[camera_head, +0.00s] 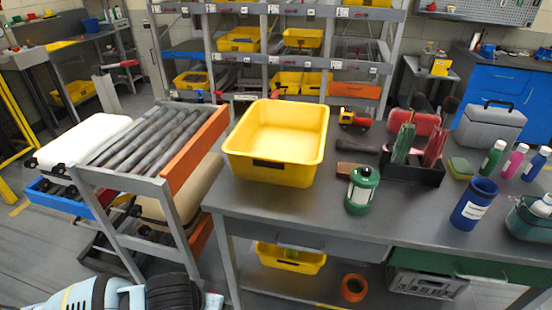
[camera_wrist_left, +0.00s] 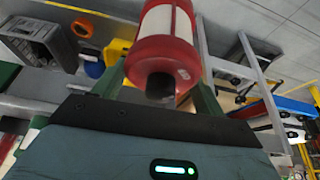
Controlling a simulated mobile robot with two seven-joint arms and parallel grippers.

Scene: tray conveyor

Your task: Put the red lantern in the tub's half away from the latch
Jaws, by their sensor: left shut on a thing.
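The red lantern (camera_wrist_left: 165,52), with a pale band and a dark end piece, is between the fingers of my left gripper (camera_wrist_left: 158,82) in the left wrist view. The gripper is shut on it. The lantern does not show in the head view, nor does the left gripper. The yellow tub (camera_head: 276,173) stands on the grey table, and its visible inside is empty. A dark patch sits on its near wall; I cannot tell if this is the latch. My right gripper is in neither view.
A blue cup (camera_head: 474,205) and several bottles stand farther right. A roller conveyor (camera_head: 150,140) is left of the table.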

